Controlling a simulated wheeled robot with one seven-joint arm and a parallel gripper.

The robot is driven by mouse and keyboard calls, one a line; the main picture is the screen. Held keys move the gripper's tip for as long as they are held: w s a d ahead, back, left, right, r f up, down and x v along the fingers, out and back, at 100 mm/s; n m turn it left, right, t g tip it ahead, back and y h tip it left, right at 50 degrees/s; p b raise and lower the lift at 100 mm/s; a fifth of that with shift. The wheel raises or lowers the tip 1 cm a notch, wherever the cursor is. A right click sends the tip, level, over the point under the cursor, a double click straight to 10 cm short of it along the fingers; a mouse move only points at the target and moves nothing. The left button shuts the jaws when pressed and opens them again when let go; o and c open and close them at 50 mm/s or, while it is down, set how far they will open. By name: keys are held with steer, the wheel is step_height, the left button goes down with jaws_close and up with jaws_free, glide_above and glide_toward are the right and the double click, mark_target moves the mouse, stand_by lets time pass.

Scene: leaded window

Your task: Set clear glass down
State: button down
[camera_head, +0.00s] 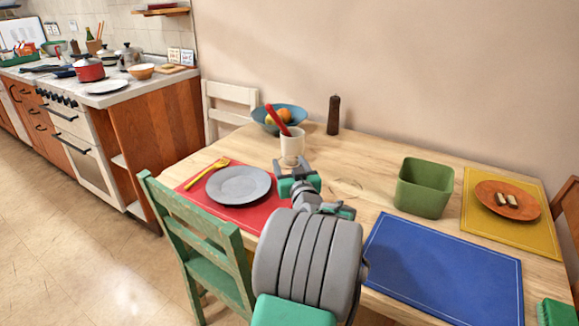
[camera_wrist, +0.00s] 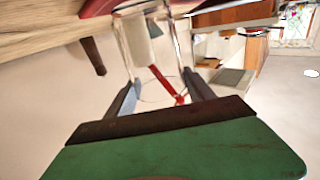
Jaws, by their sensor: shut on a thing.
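The clear glass (camera_wrist: 128,45) is between the two grey fingers of my gripper (camera_wrist: 161,84) in the wrist view, and my gripper is shut on it. In the head view, my gripper (camera_head: 324,188) is over the table between the red placemat and the green bin. The glass shows there only as a faint outline (camera_head: 347,187) beside my gripper. I cannot tell whether its base touches the wooden table (camera_head: 375,165).
A white cup (camera_head: 291,147) with a red utensil stands just behind my gripper. A grey plate (camera_head: 238,185) lies on the red placemat (camera_head: 262,216). A green bin (camera_head: 424,188) and blue placemat (camera_head: 445,270) are to the right. A dark pepper mill (camera_head: 334,115) stands behind; bare wood lies before it.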

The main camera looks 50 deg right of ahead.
steer(key=shift+f, duration=0.15)
steer(key=shift+c, duration=1.8)
jaws_free()
steer(key=shift+r, duration=0.2)
steer(key=shift+s+a, duration=0.2)
steer(key=shift+s, duration=0.1)
steer(key=v, duration=1.1)
steer(key=shift+s+a, duration=0.1)
